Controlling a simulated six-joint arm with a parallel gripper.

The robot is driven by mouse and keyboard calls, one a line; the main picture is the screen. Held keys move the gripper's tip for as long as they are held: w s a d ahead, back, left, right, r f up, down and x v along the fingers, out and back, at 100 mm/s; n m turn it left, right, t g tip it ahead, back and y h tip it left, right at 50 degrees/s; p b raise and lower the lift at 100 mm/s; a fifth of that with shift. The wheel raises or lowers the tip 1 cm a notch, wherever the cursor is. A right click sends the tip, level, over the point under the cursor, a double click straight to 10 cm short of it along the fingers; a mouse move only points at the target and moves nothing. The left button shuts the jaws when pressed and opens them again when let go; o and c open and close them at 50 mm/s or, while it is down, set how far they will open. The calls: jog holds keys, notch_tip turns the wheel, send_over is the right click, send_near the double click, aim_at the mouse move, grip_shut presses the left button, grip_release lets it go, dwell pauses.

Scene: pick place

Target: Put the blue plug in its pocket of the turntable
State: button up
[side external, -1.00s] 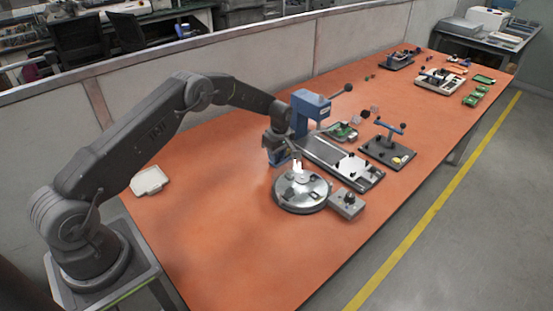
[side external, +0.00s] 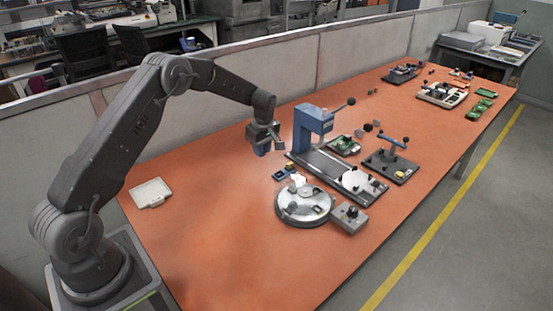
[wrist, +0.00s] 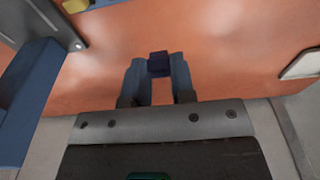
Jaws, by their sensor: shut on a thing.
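The blue plug (wrist: 158,63) shows in the wrist view as a small dark blue block between the fingertips. My gripper (wrist: 158,72) is shut on it. In the side view my gripper (side external: 264,150) hangs above the table, left of the blue press and up and left of the turntable. The plug cannot be told apart from the blue fingers there. The turntable (side external: 304,208) is a round silver disc on the table, with a white piece and dark spots on top. Its pockets are too small to make out, and it is not seen in the wrist view.
A blue press (side external: 312,125) stands just right of my gripper; its blue body (wrist: 25,100) fills the wrist view's left edge. A small blue tray (side external: 283,174) with a yellow part lies behind the turntable. A control box (side external: 349,217) adjoins the turntable. A white tray (side external: 150,193) lies left.

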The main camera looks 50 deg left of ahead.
jog(key=s+a+r, duration=0.3)
jog(key=a, duration=0.1)
jog(key=w+d+f, duration=0.1)
jog(key=w+d, duration=0.3)
jog(key=d, duration=0.8)
jog(key=w+d+f, duration=0.1)
jog(key=w+d, duration=0.4)
jog(key=d, duration=0.6)
jog(key=shift+s+d+f, duration=0.1)
jog(key=shift+d+f, duration=0.05)
jog(key=shift+f, duration=2.65)
jog(key=shift+f, duration=0.95)
jog(key=o, duration=1)
jog(key=shift+c, duration=0.2)
jog(key=shift+s, duration=0.1)
jog(key=c, duration=0.4)
jog(key=shift+o, duration=0.2)
notch_tip(320, 180, up, 7)
